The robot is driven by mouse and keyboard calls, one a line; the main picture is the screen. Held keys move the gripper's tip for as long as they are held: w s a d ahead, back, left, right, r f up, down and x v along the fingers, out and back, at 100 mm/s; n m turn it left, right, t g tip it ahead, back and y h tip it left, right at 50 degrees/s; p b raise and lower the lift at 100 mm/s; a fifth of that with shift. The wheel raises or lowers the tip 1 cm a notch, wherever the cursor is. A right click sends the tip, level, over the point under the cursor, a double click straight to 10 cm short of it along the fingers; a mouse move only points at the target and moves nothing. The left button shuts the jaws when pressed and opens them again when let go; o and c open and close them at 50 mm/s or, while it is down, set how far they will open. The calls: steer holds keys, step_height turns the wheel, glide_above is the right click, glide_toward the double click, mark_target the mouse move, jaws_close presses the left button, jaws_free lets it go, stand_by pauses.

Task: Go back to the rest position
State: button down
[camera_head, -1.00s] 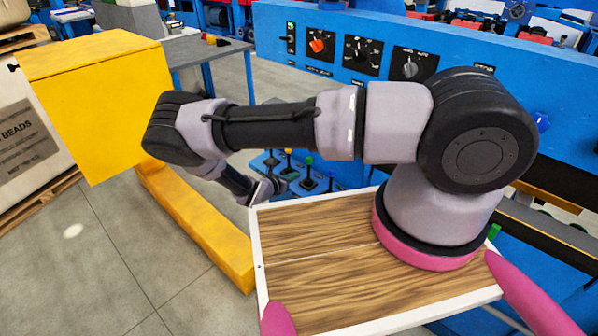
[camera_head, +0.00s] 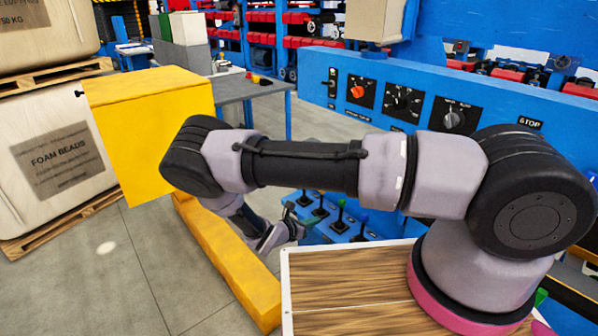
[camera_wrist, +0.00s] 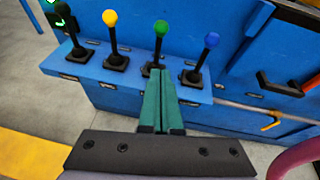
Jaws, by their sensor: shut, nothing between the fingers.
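My gripper (camera_wrist: 160,75) shows in the wrist view with its two green fingers together and nothing between them. Its tips lie in front of a blue panel with several levers. In the head view my arm stretches left and bends down, with the gripper (camera_head: 292,228) small and partly hidden beside the lever panel (camera_head: 350,226). I cannot tell if the fingers touch a lever.
A blue control panel with a red knob (camera_head: 357,92) and grey knobs stands behind my arm. A yellow box-shaped post (camera_head: 150,130) and low yellow beam (camera_head: 225,255) are to the left. Foam-bead sacks (camera_head: 55,165) sit on pallets. Grey floor is clear at lower left.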

steer(key=s+d+r+m+g+y, duration=0.1)
steer(key=d+r+m+g+y, duration=0.15)
steer(key=r+m, duration=0.75)
steer(key=s+d+r+m+g+y, duration=0.1)
steer(key=d+r+m+g+y, duration=0.2)
steer(key=r, duration=1.2)
steer(key=s+d+r+m+g+y, duration=0.1)
steer(key=d+r+m+g+y, duration=0.15)
steer(key=r+m, duration=0.75)
steer(key=s+d+r+m+t+y, duration=0.2)
steer(key=s+r+m+t, duration=0.1)
steer(key=s+r, duration=0.6)
steer(key=s+d+r+m+t+y, duration=0.2)
steer(key=s+r+m, duration=0.3)
steer(key=s+r, duration=0.4)
step_height(320, 180, up, 6)
steer(key=shift+s+d+r+t+y, duration=0.15)
steer(key=shift+d+r+t+y, duration=0.15)
steer(key=shift+d+t, duration=0.35)
steer(key=shift+d+f+g, duration=0.1)
steer(key=shift+d+g, duration=0.05)
steer(key=shift+g, duration=0.1)
